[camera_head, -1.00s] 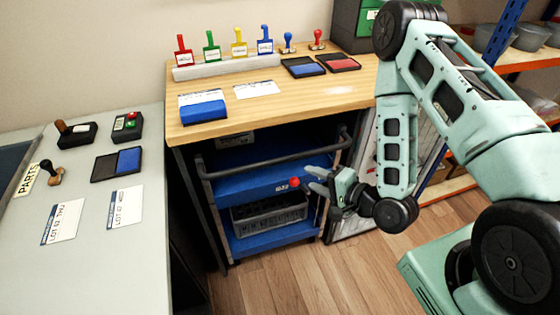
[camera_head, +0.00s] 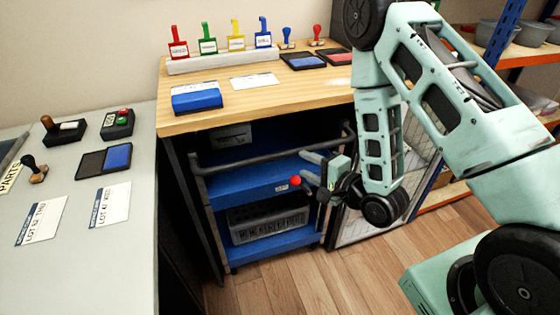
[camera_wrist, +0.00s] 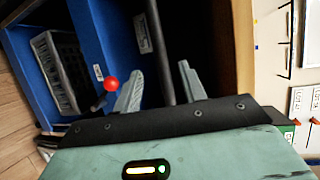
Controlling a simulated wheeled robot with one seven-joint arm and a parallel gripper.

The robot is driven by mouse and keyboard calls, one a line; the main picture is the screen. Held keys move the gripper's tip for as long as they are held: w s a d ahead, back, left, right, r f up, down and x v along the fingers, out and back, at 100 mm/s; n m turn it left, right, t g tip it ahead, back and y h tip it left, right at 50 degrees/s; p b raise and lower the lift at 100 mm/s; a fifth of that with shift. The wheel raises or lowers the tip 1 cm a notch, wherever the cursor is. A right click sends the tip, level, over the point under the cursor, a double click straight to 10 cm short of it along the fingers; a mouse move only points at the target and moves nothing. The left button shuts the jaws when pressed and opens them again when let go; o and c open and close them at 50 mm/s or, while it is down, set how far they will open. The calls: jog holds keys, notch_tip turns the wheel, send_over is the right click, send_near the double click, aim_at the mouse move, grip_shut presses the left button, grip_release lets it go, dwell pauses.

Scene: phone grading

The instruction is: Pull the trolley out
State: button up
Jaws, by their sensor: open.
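The trolley (camera_head: 262,178) stands under the wooden bench, with blue shelves and a grey handle bar (camera_head: 245,160) across its front. A red ball knob (camera_head: 295,180) shows at its front; in the wrist view the knob (camera_wrist: 111,84) is beside the left finger, on a dark rod. My gripper (camera_head: 312,167) is open and empty at the right part of the handle. In the wrist view the bar (camera_wrist: 160,45) runs between the two fingers of my gripper (camera_wrist: 160,75). Its lower end is hidden by the gripper body; contact cannot be told.
A grey crate (camera_head: 268,220) sits on the trolley's lower shelf. The wooden bench (camera_head: 300,92) overhangs the trolley, with stamps and pads on top. A grey table (camera_head: 70,260) stands at the left. The wooden floor (camera_head: 290,278) in front is clear.

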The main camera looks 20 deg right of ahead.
aim_at(288, 156)
jog(key=b+x, duration=0.6)
jog(key=b, duration=0.4)
jog(key=shift+s+f, duration=0.1)
jog(key=shift+x, duration=2.65)
grip_shut()
